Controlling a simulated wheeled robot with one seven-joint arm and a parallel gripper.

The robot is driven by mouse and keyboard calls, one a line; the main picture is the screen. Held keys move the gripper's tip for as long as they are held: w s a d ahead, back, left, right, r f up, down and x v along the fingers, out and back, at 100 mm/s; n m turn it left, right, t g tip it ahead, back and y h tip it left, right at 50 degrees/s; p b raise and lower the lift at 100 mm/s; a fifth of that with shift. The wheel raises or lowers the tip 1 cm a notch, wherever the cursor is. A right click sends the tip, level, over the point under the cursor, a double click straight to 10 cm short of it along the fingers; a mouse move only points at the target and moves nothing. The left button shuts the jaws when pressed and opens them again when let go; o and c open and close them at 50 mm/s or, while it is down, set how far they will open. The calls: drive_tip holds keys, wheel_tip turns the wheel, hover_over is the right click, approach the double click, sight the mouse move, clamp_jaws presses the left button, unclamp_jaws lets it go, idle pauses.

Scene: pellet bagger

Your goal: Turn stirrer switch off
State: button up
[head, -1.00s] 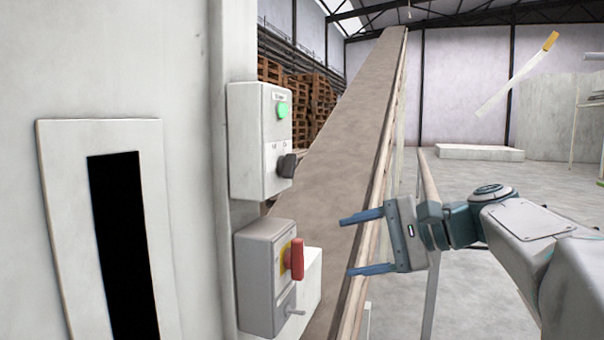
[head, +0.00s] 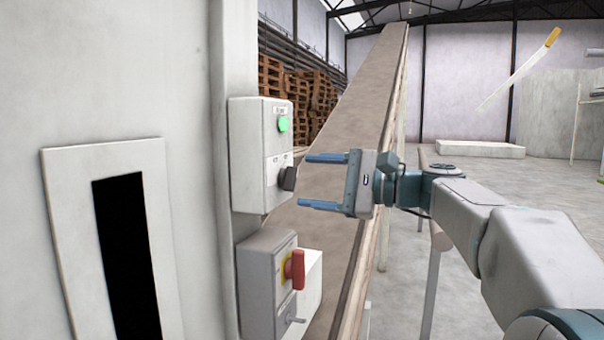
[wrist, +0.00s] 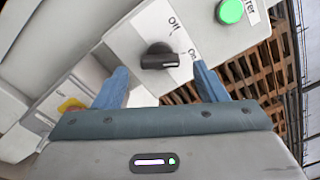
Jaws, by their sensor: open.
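The stirrer switch is a black rotary knob (head: 287,179) on the front of the upper grey-white box (head: 246,155), below a lit green lamp (head: 284,124). In the wrist view the knob (wrist: 158,56) sits by "Off" and "On" labels, its bar pointing roughly towards "On". A partly cut label ending in "rer" is beside the green lamp (wrist: 231,11). My gripper (head: 304,181) is open and empty, just right of the knob in the head view. In the wrist view its blue fingers flank the knob, apart from it; the remaining gap is hard to judge.
A lower grey box (head: 262,285) carries a red handle (head: 296,270) on a yellow plate and a small toggle (head: 293,320). A sloping conveyor (head: 352,120) rises behind the boxes. A white panel with a black slot (head: 125,250) is at left. Open floor lies at right.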

sight(289, 179)
drive_tip(key=shift+x, duration=1.5)
drive_tip(key=shift+c, duration=0.3)
drive_tip(key=c, duration=0.9)
